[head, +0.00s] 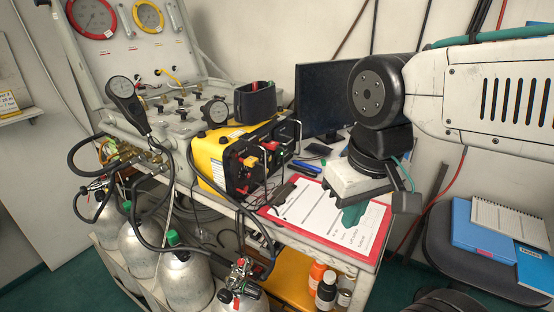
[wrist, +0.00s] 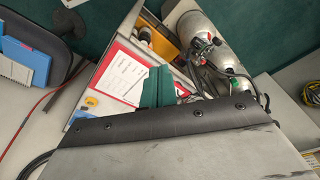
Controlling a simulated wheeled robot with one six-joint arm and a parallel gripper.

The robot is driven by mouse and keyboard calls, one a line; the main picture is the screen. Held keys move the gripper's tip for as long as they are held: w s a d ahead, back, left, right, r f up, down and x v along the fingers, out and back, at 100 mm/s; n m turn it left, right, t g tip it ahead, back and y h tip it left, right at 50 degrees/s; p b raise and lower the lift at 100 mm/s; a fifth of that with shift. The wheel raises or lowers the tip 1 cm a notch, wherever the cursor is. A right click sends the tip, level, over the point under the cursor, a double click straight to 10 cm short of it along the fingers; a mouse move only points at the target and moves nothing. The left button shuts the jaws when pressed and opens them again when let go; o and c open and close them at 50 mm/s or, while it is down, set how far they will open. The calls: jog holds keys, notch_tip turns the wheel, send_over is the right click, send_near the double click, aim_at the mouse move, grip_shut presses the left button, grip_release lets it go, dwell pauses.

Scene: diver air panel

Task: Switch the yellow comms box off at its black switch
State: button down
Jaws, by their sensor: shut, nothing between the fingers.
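The yellow comms box (head: 212,162) stands on the bench in the middle of the head view. Its dark front panel (head: 250,165) faces right and carries red and yellow parts and cables. I cannot make out the black switch among them. My gripper (head: 352,216) is to the right of the box, apart from it, with its teal fingers over the clipboard (head: 318,212). The fingers are together and empty. In the wrist view the teal fingers (wrist: 158,88) show beside the clipboard paper (wrist: 125,75). I cannot identify the comms box in that view.
A monitor (head: 325,95) stands behind. Pens (head: 305,166) lie between box and clipboard. The gauge panel (head: 130,35) and hoses are at left, with silver cylinders (head: 187,283) below. A chair (head: 470,250) with folders is at right.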

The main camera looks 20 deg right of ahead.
jog(key=w+d+f+m+t+h, duration=0.1)
jog(key=w+d+f+m+t, duration=0.15)
jog(key=w, duration=0.55)
jog(key=w+d+f+m+t+h, duration=0.1)
jog(key=w+d+m, duration=0.25)
jog(key=w, duration=0.45)
jog(key=m+t, duration=0.5)
jog(key=m, duration=0.2)
send_over(310, 181)
jog(key=s+a, duration=0.1)
jog(key=s, duration=0.3)
notch_tip(310, 181, down, 10)
jog(key=w+f+m, duration=0.1)
jog(key=w+d+f+m+t+y, duration=0.1)
jog(key=f, duration=0.1)
jog(key=w+f+m+t+y, duration=0.1)
jog(key=f, duration=0.1)
jog(key=shift+w+d+f, duration=0.15)
jog(key=shift+w, duration=0.2)
jog(key=shift+w+d+f+m+t, duration=0.1)
jog(key=shift+w+f+m+t, duration=0.25)
jog(key=shift+f, duration=0.2)
